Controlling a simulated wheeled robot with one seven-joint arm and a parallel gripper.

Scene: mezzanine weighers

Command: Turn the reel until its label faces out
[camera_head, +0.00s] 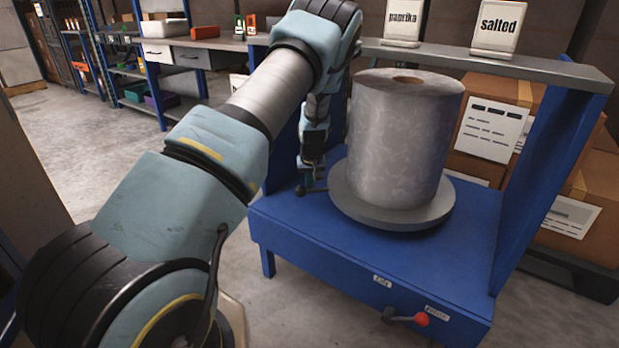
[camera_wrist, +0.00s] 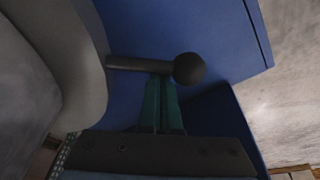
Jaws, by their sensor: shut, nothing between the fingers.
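The reel (camera_head: 402,135), a large roll of silvery patterned film with a brown core, stands upright on a round grey turntable (camera_head: 390,217). The side facing the head camera shows no label. A short dark handle with a ball knob (camera_head: 300,190) sticks out from the turntable's left side. The handle and its knob (camera_wrist: 190,69) also show in the wrist view, with the turntable edge (camera_wrist: 82,70) at left. My gripper (camera_head: 307,183) is at the handle. Its green fingers (camera_wrist: 164,80) are together, with tips right at the bar beside the knob; contact is unclear.
The turntable sits on a blue stand (camera_head: 300,240) with a red-knobbed lever (camera_head: 421,319) at its front. A grey shelf behind carries signs "paprika" (camera_head: 403,20) and "salted" (camera_head: 496,26). Cardboard boxes (camera_head: 570,190) stand at right. Open floor (camera_head: 80,130) lies left.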

